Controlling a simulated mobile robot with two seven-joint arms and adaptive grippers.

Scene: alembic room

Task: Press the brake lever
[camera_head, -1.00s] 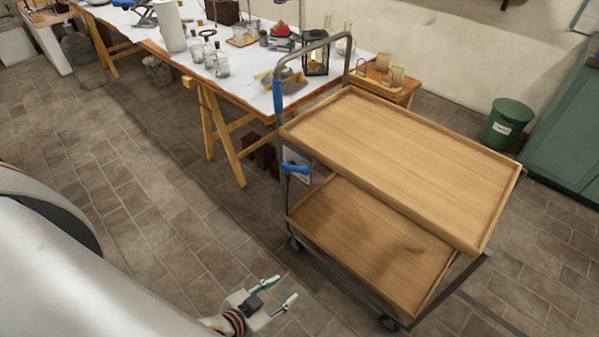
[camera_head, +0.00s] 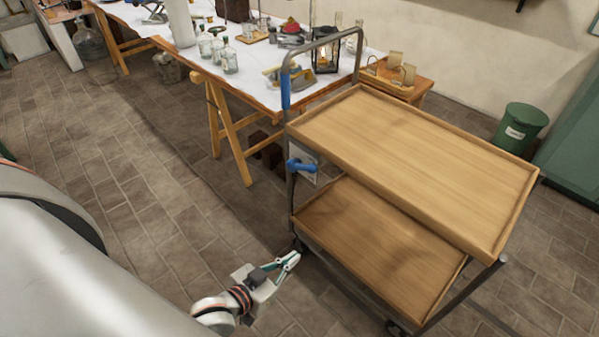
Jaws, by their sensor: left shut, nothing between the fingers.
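The brake lever (camera_head: 301,165) is a short blue lever on the left upright of a two-tier wooden cart. It sits below the level of the upper tray (camera_head: 420,130). My left gripper (camera_head: 290,260) is shut and empty. In the picture it appears below the lever, near the cart's lower left corner, with a clear gap between them. Its fingers point up and to the right. I cannot tell its exact height above the floor. My right gripper is not in view.
The cart's push handle has a blue grip (camera_head: 285,92) above the lever. A worktable (camera_head: 205,62) with bottles and a lantern (camera_head: 325,52) stands behind. A green bin (camera_head: 520,128) is at right. The tiled floor (camera_head: 150,210) left of the cart is clear.

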